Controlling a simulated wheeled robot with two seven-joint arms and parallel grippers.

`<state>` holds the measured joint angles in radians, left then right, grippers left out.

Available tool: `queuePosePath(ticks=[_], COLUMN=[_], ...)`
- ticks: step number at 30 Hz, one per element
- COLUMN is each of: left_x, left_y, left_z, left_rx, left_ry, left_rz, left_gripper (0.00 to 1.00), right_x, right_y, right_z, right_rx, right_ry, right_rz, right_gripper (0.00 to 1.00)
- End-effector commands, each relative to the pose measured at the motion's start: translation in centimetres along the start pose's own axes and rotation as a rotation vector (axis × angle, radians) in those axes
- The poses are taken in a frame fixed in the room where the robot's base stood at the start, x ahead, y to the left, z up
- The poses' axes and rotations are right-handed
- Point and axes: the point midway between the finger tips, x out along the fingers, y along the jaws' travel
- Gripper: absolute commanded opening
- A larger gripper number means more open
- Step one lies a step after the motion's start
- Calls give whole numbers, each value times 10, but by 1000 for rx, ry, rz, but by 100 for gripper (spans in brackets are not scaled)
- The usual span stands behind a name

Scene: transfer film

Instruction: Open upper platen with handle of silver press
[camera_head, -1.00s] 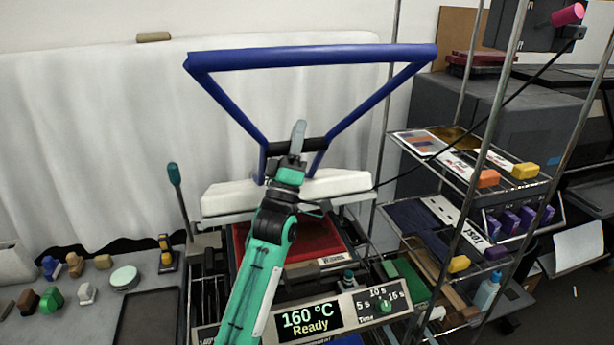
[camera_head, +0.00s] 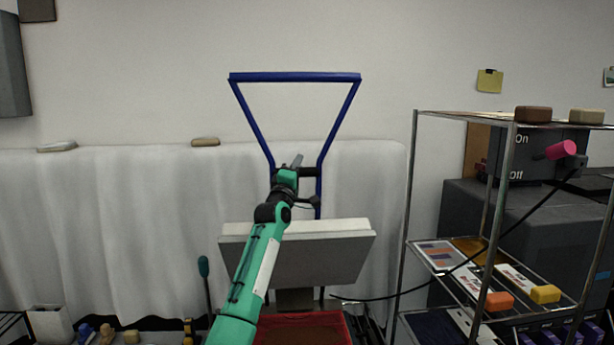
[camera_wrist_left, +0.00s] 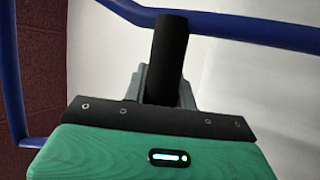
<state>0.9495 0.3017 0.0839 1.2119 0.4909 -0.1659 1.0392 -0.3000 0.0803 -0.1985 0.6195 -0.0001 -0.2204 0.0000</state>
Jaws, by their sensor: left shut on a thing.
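The press has a blue handle frame (camera_head: 295,77) that stands upright, with a black crossbar (camera_head: 310,172) low between its arms. My left gripper (camera_head: 296,165) is shut on the black crossbar. The left wrist view shows the black bar (camera_wrist_left: 171,55) between the grey fingers (camera_wrist_left: 165,85), with the blue frame (camera_wrist_left: 250,30) behind. The upper platen (camera_head: 300,262), pale on its edge and grey on its face, is tilted up below my gripper. The red lower bed (camera_head: 310,328) shows at the bottom, apart from the platen. My right gripper is out of view.
A wire rack (camera_head: 410,250) with boxes and coloured blocks stands at the right. A black cable (camera_head: 430,290) runs from it toward the press. A white curtain (camera_head: 110,230) hangs behind. A green-knobbed lever (camera_head: 204,267) stands left of my arm.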

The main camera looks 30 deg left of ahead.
Motion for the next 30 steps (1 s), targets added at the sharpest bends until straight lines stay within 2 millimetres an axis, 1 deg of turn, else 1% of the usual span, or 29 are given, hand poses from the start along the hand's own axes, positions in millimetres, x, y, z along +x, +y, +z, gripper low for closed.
queuePosePath(ticks=[1, 4, 9, 23, 24, 27, 30], left_x=[5, 13, 20, 22, 22, 22, 23], left_y=[-9, -12, -17, -21, -22, -21, -19], left_z=[-3, -9, -14, -15, -15, -15, -15], left_rx=[-4, -11, -18, -20, -20, -19, -19], left_ry=[-3, -3, -4, -6, -6, -6, -5], left_rz=[-25, -41, -60, -70, -70, -68, -65], left_gripper=[0, 0, 0, 0, 31, 49, 49], right_x=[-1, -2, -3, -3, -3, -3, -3], right_y=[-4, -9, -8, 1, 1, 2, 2], right_z=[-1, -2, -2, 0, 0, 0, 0], right_rx=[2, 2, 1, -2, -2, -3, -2], right_ry=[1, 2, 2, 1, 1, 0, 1], right_rz=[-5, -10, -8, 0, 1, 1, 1], right_gripper=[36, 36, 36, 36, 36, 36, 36])
